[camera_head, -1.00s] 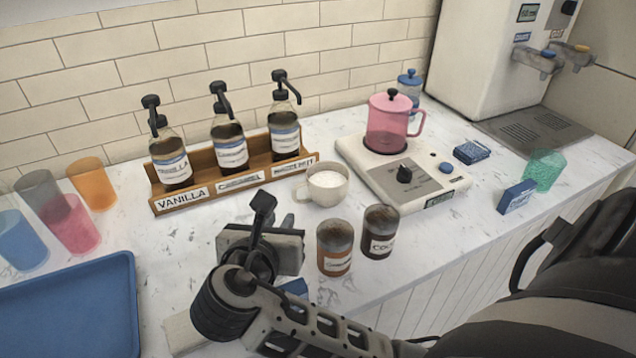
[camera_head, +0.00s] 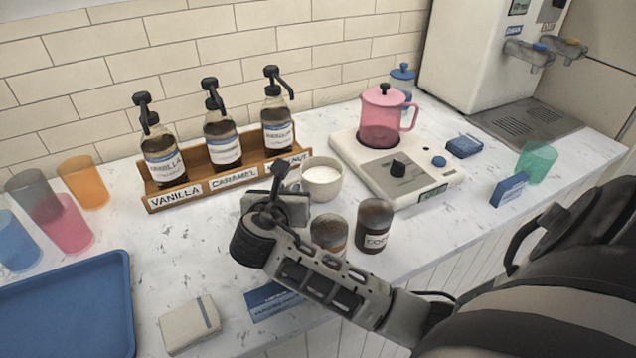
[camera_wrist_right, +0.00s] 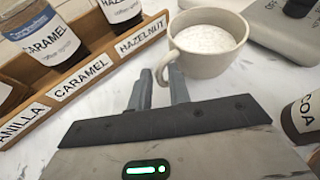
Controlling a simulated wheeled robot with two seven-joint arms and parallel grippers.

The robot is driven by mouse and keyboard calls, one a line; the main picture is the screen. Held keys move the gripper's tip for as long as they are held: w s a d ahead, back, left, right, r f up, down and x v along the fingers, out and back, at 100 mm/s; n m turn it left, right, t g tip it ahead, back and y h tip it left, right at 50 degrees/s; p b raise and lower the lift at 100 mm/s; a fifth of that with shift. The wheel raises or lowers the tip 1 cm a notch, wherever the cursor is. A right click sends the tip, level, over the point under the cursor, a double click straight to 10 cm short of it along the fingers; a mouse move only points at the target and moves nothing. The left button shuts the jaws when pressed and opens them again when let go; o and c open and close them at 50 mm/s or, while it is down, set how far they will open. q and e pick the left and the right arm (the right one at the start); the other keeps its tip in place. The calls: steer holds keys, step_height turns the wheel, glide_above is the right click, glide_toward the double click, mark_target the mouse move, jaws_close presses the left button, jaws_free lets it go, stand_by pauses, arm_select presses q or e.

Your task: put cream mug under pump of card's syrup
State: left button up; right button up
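The cream mug (camera_head: 322,184), full of white foam, stands upright on the counter right of the syrup rack (camera_head: 205,190); it also shows in the wrist view (camera_wrist_right: 208,60). Three pump bottles stand in the rack: vanilla (camera_head: 163,165), caramel (camera_head: 223,152) and hazelnut (camera_head: 278,135). My right gripper (camera_head: 281,178) is low beside the mug's handle. Its fingers (camera_wrist_right: 158,90) are apart, with the handle close to their tips; I cannot tell whether they touch. A blue card (camera_head: 270,298) lies partly behind my arm, its text unreadable. My left gripper is not in view.
Two jars (camera_head: 373,226) stand just right of my gripper, one partly hidden by my arm. A scale (camera_head: 400,170) with a pink pot (camera_head: 380,122) is behind them. A blue tray (camera_head: 70,310) and several coloured cups (camera_head: 65,225) are at left. Another blue card (camera_head: 509,189) stands at right.

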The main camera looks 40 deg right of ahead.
jaws_close()
steer(key=shift+r, duration=0.2)
